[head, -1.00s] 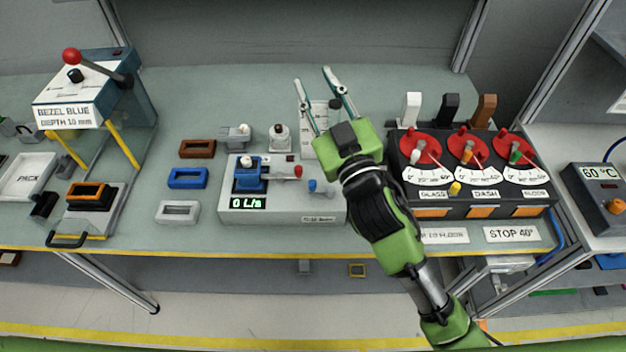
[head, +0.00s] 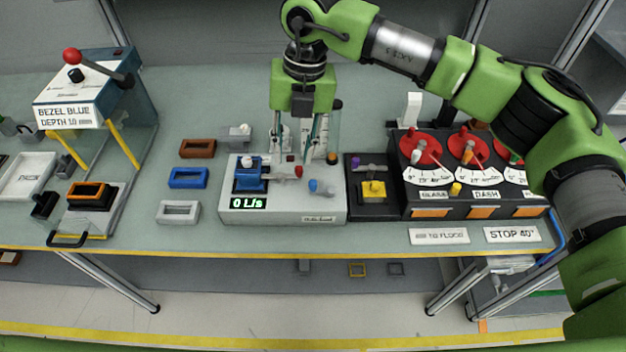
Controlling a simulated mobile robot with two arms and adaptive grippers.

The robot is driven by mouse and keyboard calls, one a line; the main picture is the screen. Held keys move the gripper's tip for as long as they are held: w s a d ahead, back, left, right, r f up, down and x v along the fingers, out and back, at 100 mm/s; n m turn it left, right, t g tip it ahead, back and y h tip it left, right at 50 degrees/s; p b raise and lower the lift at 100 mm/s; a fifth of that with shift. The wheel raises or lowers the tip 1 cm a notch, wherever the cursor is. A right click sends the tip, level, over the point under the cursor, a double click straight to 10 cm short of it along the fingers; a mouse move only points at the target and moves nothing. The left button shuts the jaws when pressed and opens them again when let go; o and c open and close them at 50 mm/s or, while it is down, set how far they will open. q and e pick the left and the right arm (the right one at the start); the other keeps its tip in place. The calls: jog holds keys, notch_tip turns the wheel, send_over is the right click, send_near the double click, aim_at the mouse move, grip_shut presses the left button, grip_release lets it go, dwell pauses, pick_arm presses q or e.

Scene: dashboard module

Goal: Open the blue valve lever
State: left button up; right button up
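The blue valve lever (head: 319,187) is a small light-blue handle on the right part of the top of a pale grey test box (head: 285,210). The box's display reads 0. My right gripper (head: 295,155) points down from above, just behind and a little left of the lever, over the back of the box. Its two fingers are spread, with no object seen held between them. Whether the fingertips touch anything cannot be told. My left gripper is not in view.
A red-tipped part (head: 298,171) and a blue housing in a fixture (head: 249,178) are on the same box. A dark box with a yellow part (head: 373,190) stands to the right, beside the gauge panel (head: 425,200). Loose bezels (head: 187,178) lie left.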

aim_at(313, 183)
jog(key=w+d+r+h, duration=0.1)
jog(key=w+d, duration=0.1)
jog(key=d, duration=0.2)
jog(key=shift+m+t, duration=0.3)
jog(key=f+p, duration=0.2)
jog(key=f, duration=0.4)
jog(key=f+p, duration=0.3)
jog(key=f, duration=0.3)
jog(key=shift+s+a+f, duration=0.15)
jog(key=shift+a, duration=0.05)
jog(key=shift+f, duration=0.6)
grip_shut()
